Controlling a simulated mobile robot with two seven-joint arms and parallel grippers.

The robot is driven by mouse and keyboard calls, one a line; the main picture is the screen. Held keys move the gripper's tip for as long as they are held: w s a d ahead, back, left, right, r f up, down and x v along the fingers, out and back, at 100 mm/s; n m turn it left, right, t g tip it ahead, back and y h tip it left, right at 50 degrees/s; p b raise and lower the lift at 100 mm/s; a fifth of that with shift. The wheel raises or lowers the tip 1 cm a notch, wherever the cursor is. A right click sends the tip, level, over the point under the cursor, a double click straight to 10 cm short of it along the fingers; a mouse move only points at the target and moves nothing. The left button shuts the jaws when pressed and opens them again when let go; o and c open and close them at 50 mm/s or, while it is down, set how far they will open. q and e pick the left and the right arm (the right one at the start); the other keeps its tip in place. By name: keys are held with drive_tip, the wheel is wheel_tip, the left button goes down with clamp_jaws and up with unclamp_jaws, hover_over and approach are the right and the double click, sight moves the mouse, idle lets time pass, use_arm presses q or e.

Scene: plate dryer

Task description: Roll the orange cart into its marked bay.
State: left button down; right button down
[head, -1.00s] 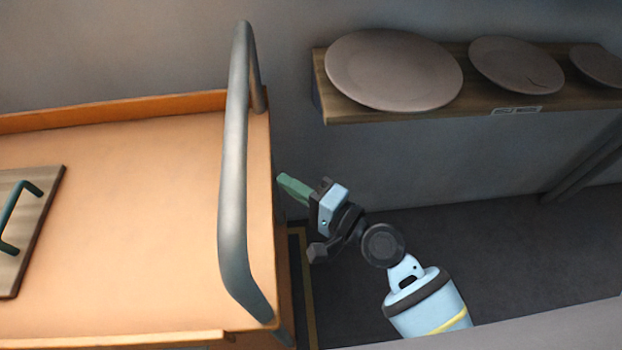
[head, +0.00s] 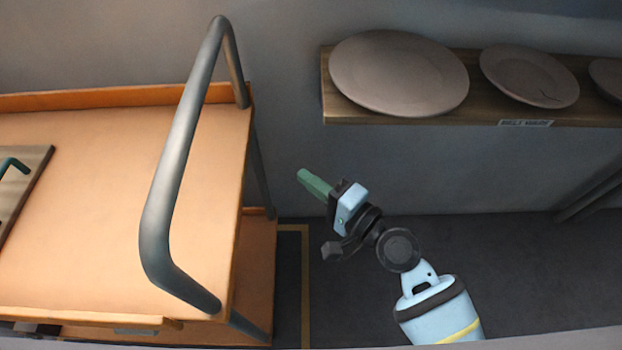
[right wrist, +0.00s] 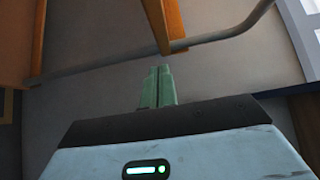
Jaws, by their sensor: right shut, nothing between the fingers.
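The orange cart (head: 130,215) stands at the left of the head view, with a grey tubular handle (head: 172,165) at its right end and a lower orange shelf (head: 256,270). A yellow floor line (head: 305,290) shows just right of the cart; the rest of the marking is hidden. My right gripper (head: 305,178), with green fingers, is right of the handle and apart from the cart. In the right wrist view its green fingers (right wrist: 157,86) are together and empty, with an orange cart edge (right wrist: 164,22) and a grey bar (right wrist: 190,42) beyond them. My left gripper is not in view.
A wooden board with a green handle (head: 20,180) lies on the cart top. A wall shelf (head: 440,115) at the upper right holds grey plates (head: 400,72). The dark floor (head: 500,260) below the shelf looks clear.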

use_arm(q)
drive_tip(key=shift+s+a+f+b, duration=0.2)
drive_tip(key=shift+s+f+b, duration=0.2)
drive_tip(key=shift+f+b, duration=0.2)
use_arm(e)
drive_tip(key=v, duration=0.9)
drive_tip(key=shift+s+d, duration=0.25)
drive_tip(key=shift+s, duration=0.05)
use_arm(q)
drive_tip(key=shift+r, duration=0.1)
